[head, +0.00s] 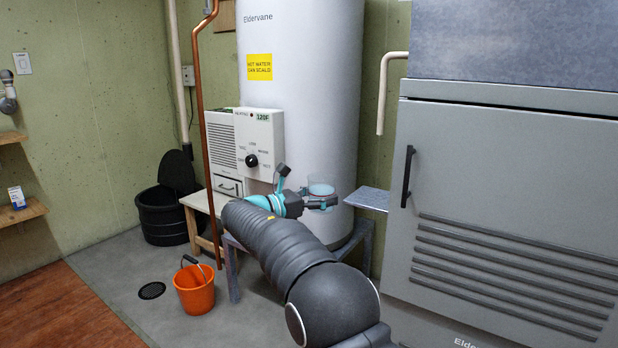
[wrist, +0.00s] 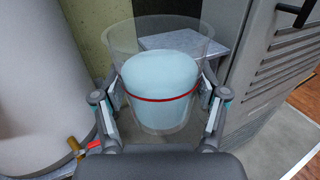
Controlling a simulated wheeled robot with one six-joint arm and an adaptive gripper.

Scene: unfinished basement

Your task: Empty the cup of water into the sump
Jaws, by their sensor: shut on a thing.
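The clear cup (head: 321,188) stands upright in my gripper (head: 320,202), in front of the white water heater. In the wrist view the cup (wrist: 155,62) holds pale blue water and has a red line around it. My gripper's two fingers (wrist: 160,97) press on its left and right sides. A black round basin (head: 165,218) with its dark lid raised, which looks like the sump, sits on the floor by the back wall, left of my gripper. Its inside is hard to see.
An orange bucket (head: 195,289) and a round floor drain (head: 151,290) are at front left. A copper pipe (head: 203,130) and small wooden bench (head: 200,205) stand between basin and heater (head: 300,60). A metal shelf (head: 368,198) juts from the grey cabinet (head: 500,200) at right.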

